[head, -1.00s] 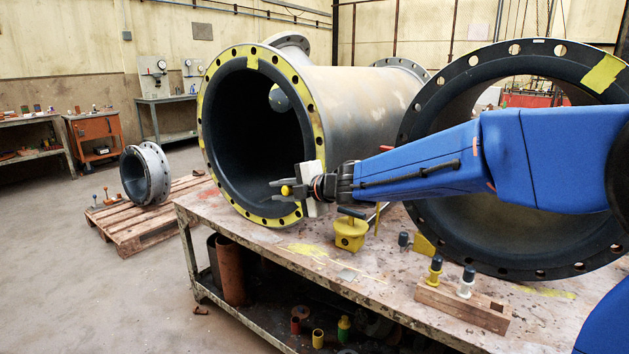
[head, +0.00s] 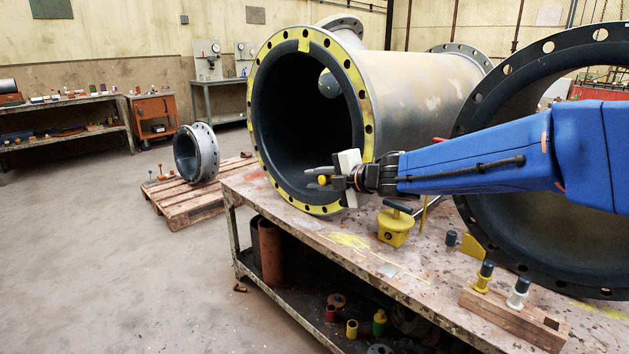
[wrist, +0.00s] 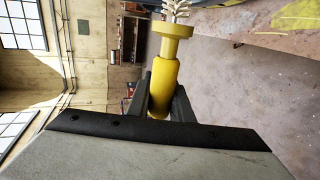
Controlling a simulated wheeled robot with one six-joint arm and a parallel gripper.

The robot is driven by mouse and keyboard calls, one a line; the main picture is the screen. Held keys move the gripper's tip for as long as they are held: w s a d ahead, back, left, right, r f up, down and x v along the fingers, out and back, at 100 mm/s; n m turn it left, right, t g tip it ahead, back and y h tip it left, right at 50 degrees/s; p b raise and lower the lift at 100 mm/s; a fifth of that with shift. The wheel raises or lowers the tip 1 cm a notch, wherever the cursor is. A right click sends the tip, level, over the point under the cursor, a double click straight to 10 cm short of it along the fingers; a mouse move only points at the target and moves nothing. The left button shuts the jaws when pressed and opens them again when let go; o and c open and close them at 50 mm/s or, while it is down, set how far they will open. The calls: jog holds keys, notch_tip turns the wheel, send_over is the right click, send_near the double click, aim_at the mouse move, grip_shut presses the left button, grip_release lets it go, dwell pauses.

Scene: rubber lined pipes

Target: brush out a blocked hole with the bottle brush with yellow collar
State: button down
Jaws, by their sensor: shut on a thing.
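My gripper (head: 319,179) is shut on a bottle brush, held in front of the lower right of the near pipe's yellow-faced flange (head: 367,105). In the wrist view my gripper (wrist: 162,92) has its fingers either side of the brush's yellow handle (wrist: 163,72). A wider yellow collar (wrist: 176,30) and pale bristles (wrist: 177,8) lie beyond it, the bristles cut off by the frame edge. In the head view only a small yellow part of the brush (head: 323,181) shows. The flange has a ring of dark bolt holes. I cannot tell which is blocked.
A second pipe flange (head: 470,125) stands at right, behind my arm. A yellow block with a dark handle (head: 396,228) and a wooden rack (head: 510,315) holding two dark-topped pieces stand on the bench (head: 330,255). A pallet (head: 200,195) is on the floor at left, with open floor before it.

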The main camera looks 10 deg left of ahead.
jog(key=w+d, duration=0.5)
jog(key=w, duration=0.1)
jog(key=shift+w, duration=0.35)
dwell(1.2)
jog(key=shift+d, duration=0.1)
dwell(0.9)
jog(key=shift+s+a, duration=0.75)
jog(key=shift+s, duration=0.2)
jog(key=shift+w+d, duration=0.1)
jog(key=shift+w+d, duration=0.75)
jog(key=shift+w, duration=0.2)
jog(key=shift+s+a, duration=0.1)
jog(key=shift+s+a, duration=0.75)
jog(key=shift+s, duration=0.2)
jog(key=shift+w+d, duration=0.1)
jog(key=shift+w, duration=0.05)
